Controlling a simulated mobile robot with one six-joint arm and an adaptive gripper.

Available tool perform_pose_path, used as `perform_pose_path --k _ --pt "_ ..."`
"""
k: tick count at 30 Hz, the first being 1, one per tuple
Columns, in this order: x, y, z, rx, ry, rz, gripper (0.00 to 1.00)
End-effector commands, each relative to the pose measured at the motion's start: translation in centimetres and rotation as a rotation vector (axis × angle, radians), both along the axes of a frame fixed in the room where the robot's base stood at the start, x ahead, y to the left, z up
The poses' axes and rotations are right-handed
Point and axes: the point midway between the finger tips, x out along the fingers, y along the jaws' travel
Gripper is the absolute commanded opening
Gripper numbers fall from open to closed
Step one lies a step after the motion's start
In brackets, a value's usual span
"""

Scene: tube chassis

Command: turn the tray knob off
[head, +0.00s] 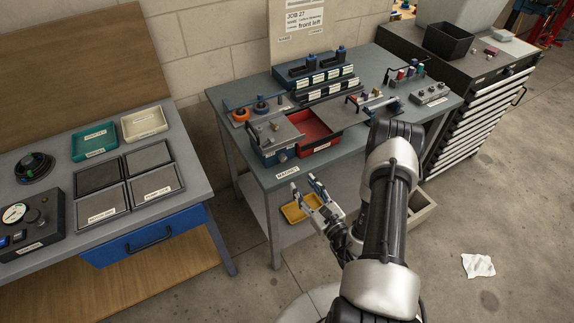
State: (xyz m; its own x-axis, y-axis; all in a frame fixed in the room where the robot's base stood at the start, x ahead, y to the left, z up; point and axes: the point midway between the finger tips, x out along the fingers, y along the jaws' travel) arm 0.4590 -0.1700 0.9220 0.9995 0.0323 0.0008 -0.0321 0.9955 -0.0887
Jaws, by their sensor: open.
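A dark box with a grey top plate (277,132) stands at the front left of the middle bench. A small round knob (283,157) is on its front face, and its setting is too small to read. A red tray (322,142) sits right beside the box. A white label reading "MAGNET" (287,173) is on the bench edge below. My gripper (304,185) is open and empty, in front of the bench edge, below and right of the knob and apart from it.
A yellow bin (300,210) is under the middle bench. The left bench (190,180) holds trays and a gauge box (28,222). A drawer cabinet (478,110) stands right. A white cloth (478,266) lies on the open floor.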

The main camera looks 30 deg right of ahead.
Motion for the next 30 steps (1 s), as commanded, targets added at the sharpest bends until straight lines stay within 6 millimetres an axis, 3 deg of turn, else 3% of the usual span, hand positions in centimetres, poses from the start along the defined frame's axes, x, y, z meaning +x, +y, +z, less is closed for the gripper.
perform_pose_path --k 9,15,21,30 --pt "7.1 0.4 0.0 -0.003 -0.003 0.005 0.42" --pt "10.1 0.4 -0.1 -0.001 -0.001 0.003 0.42" --pt "11.4 0.4 0.0 0.000 0.001 0.001 0.42" --pt "11.4 0.4 0.0 0.001 0.001 0.001 0.40"
